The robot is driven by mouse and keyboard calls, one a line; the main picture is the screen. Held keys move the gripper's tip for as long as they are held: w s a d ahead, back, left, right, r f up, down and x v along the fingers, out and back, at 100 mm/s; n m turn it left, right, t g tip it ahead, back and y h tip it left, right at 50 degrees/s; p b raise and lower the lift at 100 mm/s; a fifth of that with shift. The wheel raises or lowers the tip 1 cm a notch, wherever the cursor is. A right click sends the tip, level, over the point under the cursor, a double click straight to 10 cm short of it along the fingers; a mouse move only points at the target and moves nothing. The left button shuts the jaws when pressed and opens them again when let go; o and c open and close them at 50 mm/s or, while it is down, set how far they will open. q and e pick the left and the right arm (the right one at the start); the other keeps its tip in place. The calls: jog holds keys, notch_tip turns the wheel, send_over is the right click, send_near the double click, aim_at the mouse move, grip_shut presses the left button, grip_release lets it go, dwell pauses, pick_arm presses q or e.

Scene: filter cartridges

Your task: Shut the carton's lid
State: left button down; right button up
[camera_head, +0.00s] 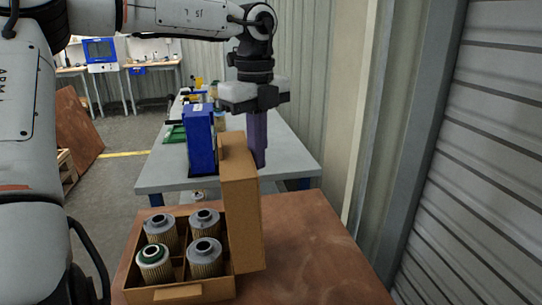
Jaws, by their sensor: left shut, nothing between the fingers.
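The open cardboard carton (180,293) sits on the brown table in the lower middle. It has compartments holding several filter cartridges, one with a green top (153,262) and the others grey-topped (205,257). The carton's lid (242,215) stands upright along the carton's right side. My left gripper (258,158) points down behind the lid's upper right edge, its purple fingers together and empty. Its fingertips are partly close to or hidden by the lid; I cannot tell whether they touch it. My right gripper is not in view.
The brown table (320,262) has clear room right of the carton. Behind it is a grey bench (290,160) with a blue box-like device (200,138). A corrugated wall and shutter close off the right side.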

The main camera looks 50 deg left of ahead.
aim_at(229, 151)
pick_arm(q)
jog(key=shift+s+a+f, duration=0.1)
jog(key=shift+s+a, duration=0.2)
jog(key=shift+s, duration=0.25)
jog(key=shift+s+a+f, duration=0.1)
jog(key=shift+s+a, duration=0.15)
jog(key=shift+s, duration=0.25)
jog(key=shift+s+a, duration=0.2)
jog(key=shift+a, duration=0.25)
jog(key=shift+d+r, duration=0.1)
jog(key=shift+r, duration=0.2)
jog(key=shift+s+r, duration=0.1)
jog(key=shift+r, duration=0.05)
jog(key=shift+s+a+r, duration=0.2)
jog(key=shift+s+r, duration=0.05)
jog(key=shift+s, duration=0.25)
jog(key=shift+s+a+r, duration=0.2)
jog(key=shift+s, duration=0.4)
